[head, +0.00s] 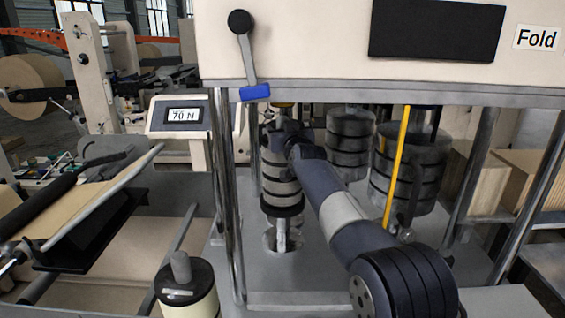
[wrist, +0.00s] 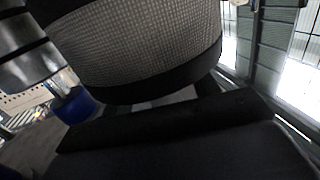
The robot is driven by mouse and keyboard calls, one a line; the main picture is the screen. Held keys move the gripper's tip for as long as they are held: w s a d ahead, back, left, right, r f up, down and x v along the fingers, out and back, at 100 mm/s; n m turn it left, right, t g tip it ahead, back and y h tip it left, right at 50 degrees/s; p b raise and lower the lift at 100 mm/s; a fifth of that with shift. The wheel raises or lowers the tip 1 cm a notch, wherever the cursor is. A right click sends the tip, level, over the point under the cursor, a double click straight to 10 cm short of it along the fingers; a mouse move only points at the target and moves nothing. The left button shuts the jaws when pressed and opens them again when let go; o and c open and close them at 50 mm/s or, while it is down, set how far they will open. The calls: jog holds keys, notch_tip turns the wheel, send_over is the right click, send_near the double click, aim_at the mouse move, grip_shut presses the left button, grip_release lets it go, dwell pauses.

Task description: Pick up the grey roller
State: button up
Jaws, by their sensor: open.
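A grey roller (head: 282,188) with black bands stands upright under the beige machine head, partly hidden behind my wrist. In the wrist view a large grey textured roller surface (wrist: 140,45) with a black lower band fills the upper middle, very close to the camera. My gripper (head: 284,134) is at the upper part of this roller in the head view, its fingertips mostly hidden. Dark gripper parts (wrist: 170,128) lie just below the roller in the wrist view. The jaws are open; I cannot tell whether they touch the roller.
More banded rollers (head: 348,145) stand behind and to the right (head: 412,172). A yellow bar (head: 397,165) and metal posts (head: 224,190) frame the bay. A lever with a blue end (head: 255,92) hangs above. A cream roller (head: 188,300) stands at front left, near a 70 N display (head: 183,115).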

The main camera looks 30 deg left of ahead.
jog(key=shift+w+a, duration=0.25)
jog(key=shift+w, duration=0.05)
jog(key=shift+c, duration=0.3)
grip_shut()
dwell(0.9)
jog(key=shift+r, duration=0.2)
